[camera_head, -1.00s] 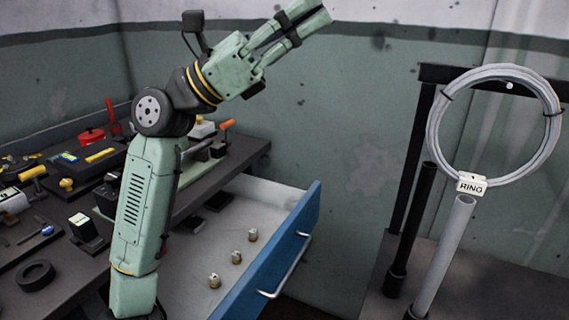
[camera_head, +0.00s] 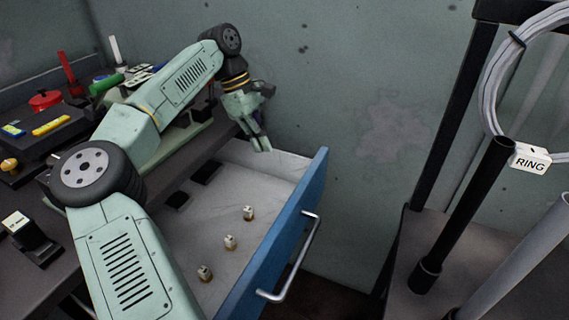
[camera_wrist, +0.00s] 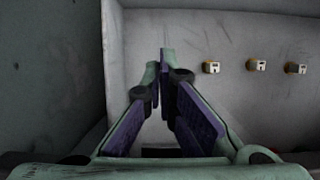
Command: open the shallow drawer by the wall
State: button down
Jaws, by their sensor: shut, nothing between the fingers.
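The shallow drawer (camera_head: 272,240) by the wall stands pulled out, with a blue front and a light grey inside. Its silver bar handle (camera_head: 301,262) is on the outer face of the front. My gripper (camera_head: 262,146) is lowered at the drawer's wall-side end, fingers pointing down, apart from the handle. In the wrist view my gripper (camera_wrist: 160,66) has its fingertips together and empty, in front of the drawer's pale interior (camera_wrist: 240,115). I cannot tell whether the fingers touch the drawer.
The dark workbench (camera_head: 35,275) carries tools and a red item (camera_head: 44,99). At right, a coiled ring (camera_head: 500,75) with a RING tag (camera_head: 530,157) is by a dark post (camera_head: 463,215). The wall is close behind.

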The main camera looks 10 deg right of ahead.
jog(key=x, duration=0.6)
jog(key=p+x, duration=0.1)
jog(key=x, duration=0.2)
jog(key=shift+s+d+f, duration=0.1)
jog(key=shift+s+f, duration=0.2)
jog(key=shift+s, duration=0.05)
jog(key=shift+s+d+p, duration=0.25)
jog(key=shift+s+d, duration=0.1)
jog(key=shift+d, duration=0.2)
jog(key=shift+s+d+p, duration=0.2)
jog(key=shift+s+d, duration=0.1)
jog(key=shift+d, duration=0.2)
jog(key=shift+s+d, duration=0.45)
jog(key=shift+d, duration=0.15)
